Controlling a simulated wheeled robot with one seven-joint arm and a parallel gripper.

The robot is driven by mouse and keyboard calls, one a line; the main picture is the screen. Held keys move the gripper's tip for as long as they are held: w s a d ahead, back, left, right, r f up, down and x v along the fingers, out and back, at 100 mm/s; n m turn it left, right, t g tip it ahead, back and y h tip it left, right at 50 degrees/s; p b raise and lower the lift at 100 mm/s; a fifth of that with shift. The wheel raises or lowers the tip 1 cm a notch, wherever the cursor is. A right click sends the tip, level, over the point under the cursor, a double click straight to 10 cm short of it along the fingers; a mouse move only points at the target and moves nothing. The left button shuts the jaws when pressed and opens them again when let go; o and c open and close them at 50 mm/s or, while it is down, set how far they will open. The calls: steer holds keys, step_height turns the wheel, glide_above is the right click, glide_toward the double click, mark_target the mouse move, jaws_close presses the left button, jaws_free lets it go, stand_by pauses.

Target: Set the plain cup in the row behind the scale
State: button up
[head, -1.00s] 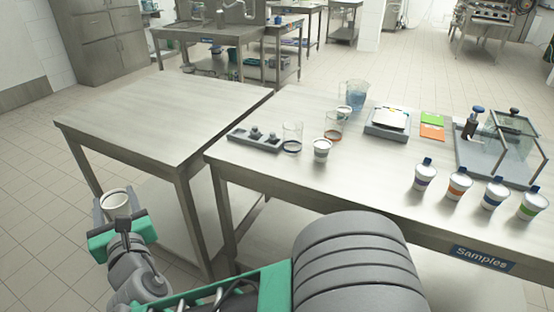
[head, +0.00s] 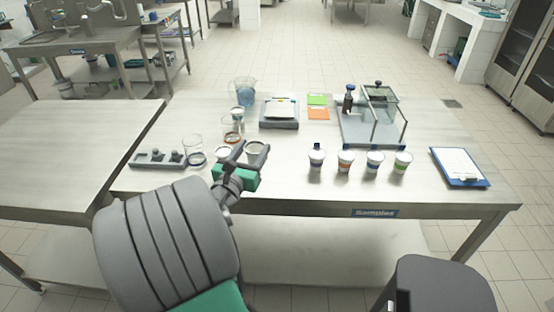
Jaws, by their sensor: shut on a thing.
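My gripper (head: 250,154) is shut on a white cup (head: 255,147), which looks plain from here. It is over or near the front edge of the sample table; its height above the top is hard to tell. Another white cup (head: 224,152) stands just left of it, partly hidden by my gripper.
A clear glass (head: 195,150), a grey block with knobs (head: 158,160), an amber-ringed glass (head: 232,132) and a blue-filled beaker (head: 243,92) stand left and behind. Green and orange cards (head: 318,113) lie by the scale. A clipboard (head: 460,166) lies right. The table between my gripper and the banded row is clear.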

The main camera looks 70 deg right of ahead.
steer(key=s+d+m+g, duration=0.2)
steer(key=s, duration=0.5)
steer(key=w+d+f, duration=0.1)
steer(key=d+f, duration=0.2)
steer(key=d, duration=0.1)
steer(key=w+d+f, duration=0.1)
steer(key=d+f, duration=0.2)
steer(key=d, duration=0.1)
steer(key=w+d+f+b, duration=0.1)
steer(key=d+f, duration=0.2)
steer(key=d, duration=0.1)
steer(key=shift+w+d+f, duration=0.1)
steer(key=shift+d+f, duration=0.05)
steer(key=shift+d, duration=0.25)
steer(key=f, duration=0.2)
steer(key=shift+w+d+f, duration=0.1)
steer(key=shift+d+f, duration=0.1)
steer(key=shift+f, duration=0.5)
